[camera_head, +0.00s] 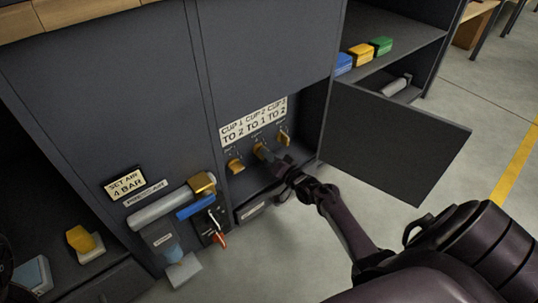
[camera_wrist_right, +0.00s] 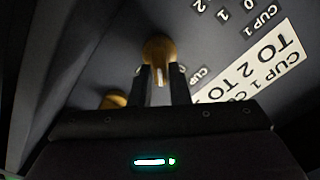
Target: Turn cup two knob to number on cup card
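Three yellow knobs sit in a row in a recess of the dark cabinet. The cup one knob (camera_head: 236,165) is at the left and the cup three knob (camera_head: 284,138) at the right. My right gripper (camera_head: 262,153) is at the middle, cup two knob and mostly hides it in the head view. In the right wrist view the fingers are close together, one on each side of this knob (camera_wrist_right: 160,47), and appear shut on it. Its number setting cannot be read. The cup card (camera_head: 254,122) above reads cup 1 to 2, cup 2 to 1, cup 3 to 2. My left gripper is not in view.
An open cabinet door (camera_head: 395,142) stands right of my right forearm. A set air 4 bar card (camera_head: 125,184), a grey cylinder and a red-tipped lever (camera_head: 219,238) are at the lower left. Blue, yellow and green blocks (camera_head: 363,53) lie on a shelf at the upper right.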

